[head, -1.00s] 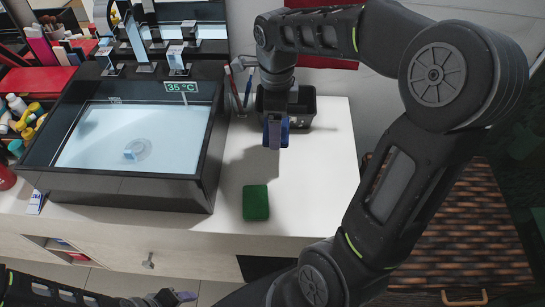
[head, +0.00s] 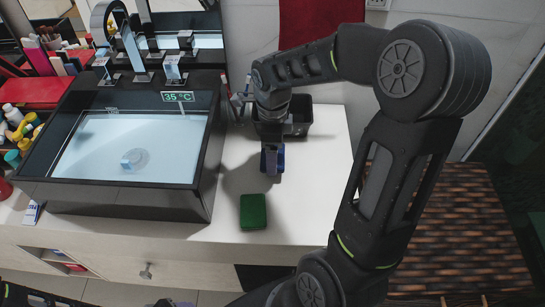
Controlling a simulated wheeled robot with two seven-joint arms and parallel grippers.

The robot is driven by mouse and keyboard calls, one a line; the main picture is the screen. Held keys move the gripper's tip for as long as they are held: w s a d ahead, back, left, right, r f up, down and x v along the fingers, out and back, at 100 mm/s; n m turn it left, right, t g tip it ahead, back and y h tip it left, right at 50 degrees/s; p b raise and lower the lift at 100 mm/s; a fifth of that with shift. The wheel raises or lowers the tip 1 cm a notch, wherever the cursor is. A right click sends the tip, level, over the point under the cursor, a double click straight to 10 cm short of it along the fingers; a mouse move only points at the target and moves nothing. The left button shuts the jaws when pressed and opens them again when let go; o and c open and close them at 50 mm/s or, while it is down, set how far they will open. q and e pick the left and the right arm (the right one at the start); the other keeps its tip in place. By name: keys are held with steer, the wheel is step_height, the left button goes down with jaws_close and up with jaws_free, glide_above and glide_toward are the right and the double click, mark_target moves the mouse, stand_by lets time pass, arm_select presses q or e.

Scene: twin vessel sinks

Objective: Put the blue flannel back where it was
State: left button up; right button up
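The blue flannel (head: 281,159) is a small dark-blue folded piece at my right gripper (head: 271,160), which points down over the white counter. Blue shows on both sides of the fingers, and the gripper looks shut on it. I cannot tell whether the flannel touches the counter. A green folded piece (head: 253,212) lies flat on the counter, nearer the front edge. Only a sliver of my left gripper (head: 175,303) shows at the bottom edge; its fingers are cut off.
A black open box (head: 300,118) stands behind the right gripper, partly hidden by my arm. A black-rimmed sink (head: 130,197) with water stands to the left, its display reading 35 °C. The white counter (head: 325,190) is clear right of the green piece.

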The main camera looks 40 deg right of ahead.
steer(key=shift+f, duration=1.55)
steer(key=shift+f, duration=0.2)
steer(key=o, duration=1.1)
steer(key=shift+o, duration=0.2)
steer(key=shift+r, duration=0.2)
step_height(320, 180, up, 12)
